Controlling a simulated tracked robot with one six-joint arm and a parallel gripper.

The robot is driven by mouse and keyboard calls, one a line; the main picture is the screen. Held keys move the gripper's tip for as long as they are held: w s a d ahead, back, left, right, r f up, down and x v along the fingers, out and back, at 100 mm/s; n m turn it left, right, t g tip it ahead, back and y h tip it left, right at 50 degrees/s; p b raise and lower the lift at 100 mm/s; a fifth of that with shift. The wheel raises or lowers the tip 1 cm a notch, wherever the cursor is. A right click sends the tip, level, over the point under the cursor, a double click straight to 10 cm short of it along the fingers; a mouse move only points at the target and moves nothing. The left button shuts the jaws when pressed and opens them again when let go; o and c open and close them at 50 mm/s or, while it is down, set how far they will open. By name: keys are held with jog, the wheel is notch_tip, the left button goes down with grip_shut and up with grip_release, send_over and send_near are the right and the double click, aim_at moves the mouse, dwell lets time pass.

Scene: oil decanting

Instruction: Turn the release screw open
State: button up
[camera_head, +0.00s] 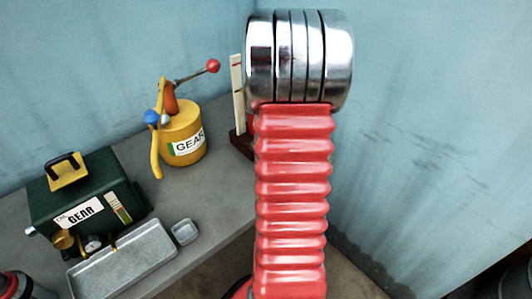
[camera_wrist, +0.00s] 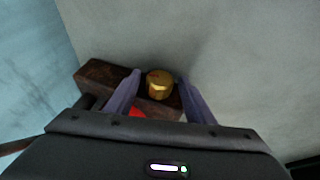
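A brass faceted knob (camera_wrist: 160,88), which looks like the release screw, sits at the edge of a dark brown wooden block (camera_wrist: 100,78) in the wrist view. My gripper (camera_wrist: 158,77) has one finger on each side of the knob, with a small gap visible on both sides. It is open and holds nothing. A bit of red shows just below the knob, between the fingers. In the head view my red arm hides my gripper and the knob. Part of the dark wooden block (camera_head: 242,146) shows left of my arm.
On the grey bench (camera_head: 215,208) stand a yellow oil can (camera_head: 184,123) labelled GEAR, a dark green gear-oil container (camera_head: 85,192), a metal tray (camera_head: 125,262) and a small dish (camera_head: 185,231). A white marked strip (camera_head: 237,85) stands upright beside my arm. Blue walls close the corner.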

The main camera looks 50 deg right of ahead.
jog(key=c, duration=0.9)
jog(key=shift+s, duration=0.1)
jog(key=shift+d+f+y, duration=0.1)
jog(key=shift+y, duration=0.3)
jog(key=shift+d+m+t+y, duration=0.2)
jog(key=shift+m+t+y, duration=0.3)
jog(key=shift+y, duration=1.2)
jog(key=o, duration=1.1)
jog(key=shift+c, duration=0.2)
